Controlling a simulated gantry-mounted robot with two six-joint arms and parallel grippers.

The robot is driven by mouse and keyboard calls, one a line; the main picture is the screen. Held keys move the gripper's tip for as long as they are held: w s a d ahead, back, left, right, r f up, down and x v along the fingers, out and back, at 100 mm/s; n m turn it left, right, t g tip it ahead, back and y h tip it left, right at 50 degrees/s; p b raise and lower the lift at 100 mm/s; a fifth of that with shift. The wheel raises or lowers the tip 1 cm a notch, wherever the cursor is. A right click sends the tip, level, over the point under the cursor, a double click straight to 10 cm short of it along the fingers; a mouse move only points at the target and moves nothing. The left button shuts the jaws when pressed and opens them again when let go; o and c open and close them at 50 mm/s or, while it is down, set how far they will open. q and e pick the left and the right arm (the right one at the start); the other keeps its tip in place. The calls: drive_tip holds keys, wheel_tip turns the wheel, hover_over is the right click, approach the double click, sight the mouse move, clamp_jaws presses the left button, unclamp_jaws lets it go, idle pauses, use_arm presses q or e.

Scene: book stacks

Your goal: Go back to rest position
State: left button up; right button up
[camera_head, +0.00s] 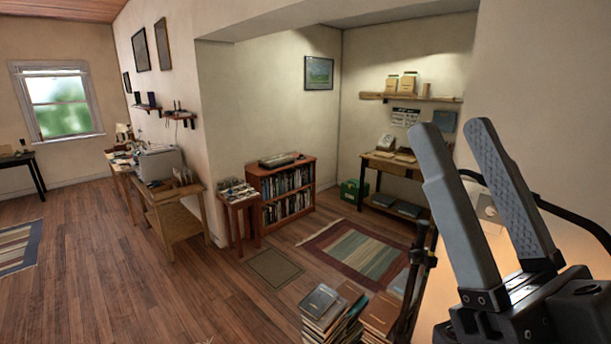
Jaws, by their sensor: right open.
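My right gripper (456,142) is at the right of the head view, raised with its two grey fingers pointing up. The fingers are apart and nothing is between them. It stands in front of the wall and close to the camera, well above the floor. My left gripper is not in view. Stacks of books (328,312) stand on the floor at the bottom of the view, left of my right gripper's base, apart from it. The right part of the stacks is partly hidden behind dark parts.
A wooden bookcase (288,208) full of books stands in the alcove, with a small side table (240,200) beside it. A desk (397,168) stands at the alcove's back. A striped rug (365,255) lies behind the stacks.

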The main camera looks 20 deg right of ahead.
wheel_tip(320, 180, up, 24)
drive_tip(key=w+p, duration=0.1)
drive_tip(key=p, duration=2.3)
drive_tip(key=shift+f+g+y+p, duration=0.15)
drive_tip(key=shift+g+y+p, duration=0.15)
drive_tip(key=shift+g, duration=0.1)
drive_tip(key=shift+w+a+f, duration=0.1)
